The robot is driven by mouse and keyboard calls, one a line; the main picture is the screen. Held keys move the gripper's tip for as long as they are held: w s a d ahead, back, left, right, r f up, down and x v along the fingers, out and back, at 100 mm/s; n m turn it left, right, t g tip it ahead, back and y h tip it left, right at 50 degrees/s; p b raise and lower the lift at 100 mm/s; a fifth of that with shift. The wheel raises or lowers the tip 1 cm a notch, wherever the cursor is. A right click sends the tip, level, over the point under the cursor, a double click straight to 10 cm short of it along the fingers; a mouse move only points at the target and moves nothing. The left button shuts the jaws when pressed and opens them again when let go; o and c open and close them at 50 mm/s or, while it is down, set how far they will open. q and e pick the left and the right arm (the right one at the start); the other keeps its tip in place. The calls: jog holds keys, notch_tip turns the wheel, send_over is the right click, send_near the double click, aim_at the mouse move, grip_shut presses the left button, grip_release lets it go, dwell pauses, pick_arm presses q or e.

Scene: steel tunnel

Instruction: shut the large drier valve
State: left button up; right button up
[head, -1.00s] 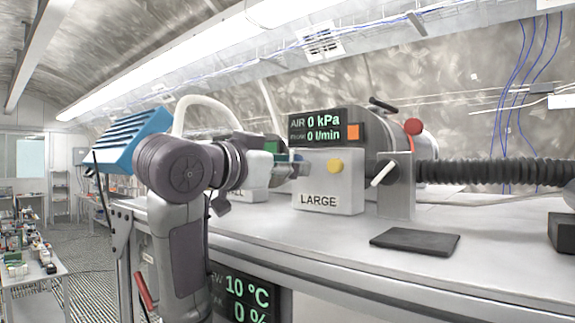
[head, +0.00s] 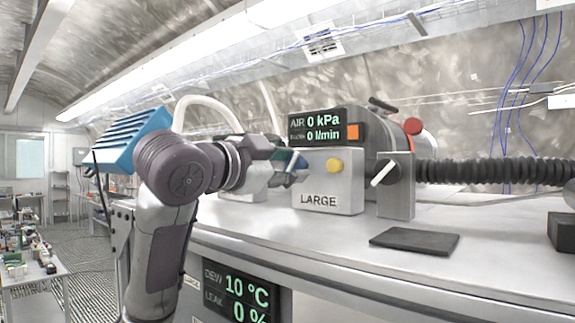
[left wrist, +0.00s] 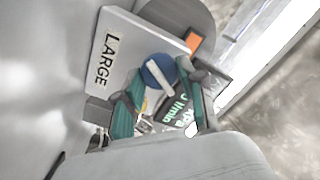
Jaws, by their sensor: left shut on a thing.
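The large drier is a grey box marked LARGE (head: 318,200) with a yellow button on its front. In the left wrist view its LARGE face (left wrist: 118,50) shows sideways. A round blue valve knob with a white bar (left wrist: 158,71) sits at the box, between the teal-padded fingers of my left gripper (left wrist: 163,88). The gripper is shut on this knob. In the head view my left gripper (head: 292,168) is at the box's left side, and the knob is mostly hidden by it. My right gripper is not in view.
A display (head: 325,126) above the box reads AIR 0 kPa and 0 l/min. A white-handled valve (head: 383,173) and a black corrugated hose (head: 490,172) are to the right. A dark flat pad (head: 414,241) lies on the otherwise clear bench front (head: 340,232).

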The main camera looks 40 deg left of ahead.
pick_arm(q)
jog(key=m, duration=1.4)
jog(key=shift+f+m, duration=0.1)
jog(key=shift+m, duration=0.2)
jog(key=m, duration=0.3)
jog(key=shift+f+m, duration=0.1)
jog(key=shift+m, duration=0.2)
jog(key=m, duration=0.3)
jog(key=shift+m, duration=0.4)
jog(key=m, duration=0.4)
jog(key=shift+f, duration=0.1)
jog(key=shift+w+m, duration=0.1)
jog(key=shift+m, duration=1.9)
